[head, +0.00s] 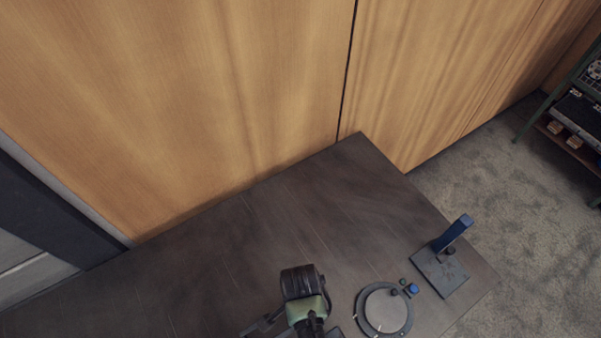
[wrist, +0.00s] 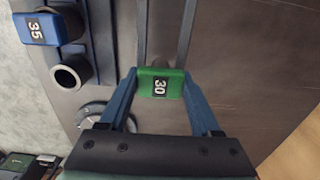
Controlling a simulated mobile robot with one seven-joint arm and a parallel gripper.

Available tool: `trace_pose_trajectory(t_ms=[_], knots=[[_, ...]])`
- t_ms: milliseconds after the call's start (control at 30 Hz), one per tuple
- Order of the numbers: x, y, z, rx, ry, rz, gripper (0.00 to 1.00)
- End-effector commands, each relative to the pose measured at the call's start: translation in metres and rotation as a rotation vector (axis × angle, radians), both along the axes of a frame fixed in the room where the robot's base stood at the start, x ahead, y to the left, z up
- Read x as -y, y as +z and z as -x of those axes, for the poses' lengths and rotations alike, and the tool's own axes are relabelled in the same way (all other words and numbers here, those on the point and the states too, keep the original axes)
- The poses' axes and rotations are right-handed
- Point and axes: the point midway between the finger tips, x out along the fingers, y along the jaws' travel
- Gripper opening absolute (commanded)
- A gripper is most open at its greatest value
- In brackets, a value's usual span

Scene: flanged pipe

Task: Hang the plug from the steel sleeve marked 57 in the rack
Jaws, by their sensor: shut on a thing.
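In the wrist view, my gripper (wrist: 160,88) has its two blue fingers shut on a green block marked 30 (wrist: 160,83). A grey round part shows just behind the green block; whether it is joined to it I cannot tell. A blue block marked 35 (wrist: 36,29) sits at the upper left on a dark frame (wrist: 103,40). Below it an open grey tube end (wrist: 70,76) faces the camera; I see no number on it. No marking 57 is readable in either view. In the head view the fingertips and the held block cannot be made out.
The dark tabletop (head: 290,215) is clear at its back and left, against a wooden panel wall (head: 200,90). A round grey disc (head: 386,313), small blue and dark parts (head: 412,289), and a blue upright (head: 455,233) on a dark plate (head: 438,272) stand at the right.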

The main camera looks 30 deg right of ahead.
Motion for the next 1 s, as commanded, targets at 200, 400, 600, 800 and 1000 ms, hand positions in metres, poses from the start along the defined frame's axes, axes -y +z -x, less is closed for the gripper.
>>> trace_pose_trajectory(t_ms=[200, 400, 600, 800, 1000], knots=[[0.000, -0.005, 0.000, 0.000, 0.000, 0.000, 0.00], [0.000, -0.010, 0.000, 0.001, 0.000, 0.000, 0.00], [0.000, -0.016, 0.001, -0.001, 0.000, 0.000, 0.00], [-0.001, -0.021, 0.003, -0.003, 0.000, -0.001, 0.00], [-0.001, -0.023, 0.003, -0.004, 0.000, -0.002, 0.00]])
